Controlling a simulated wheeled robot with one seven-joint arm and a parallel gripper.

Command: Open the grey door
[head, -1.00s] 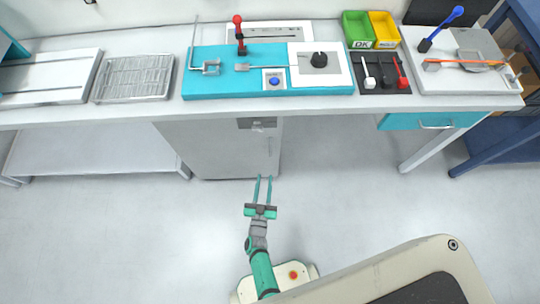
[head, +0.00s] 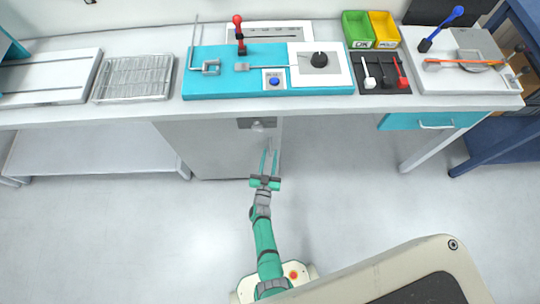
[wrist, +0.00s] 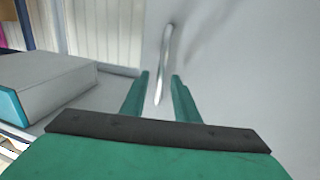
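The grey door (head: 215,150) is the front of a grey cabinet under the workbench, and it looks shut. Its handle is a thin upright metal bar near the door's right edge; it shows clearly in the wrist view (wrist: 165,62). My gripper (head: 269,152) is in front of the door's right side. It is open, with the two green fingers apart. In the wrist view my gripper (wrist: 160,82) has the handle's lower end between the fingertips in the picture; I cannot tell whether the fingers touch it.
The workbench (head: 100,117) runs above the cabinet, with a turquoise fixture board (head: 230,88) on it. A turquoise drawer (head: 430,121) hangs under the bench at the right. A low shelf (head: 90,150) is left of the cabinet. Open floor (head: 345,190) lies to the right.

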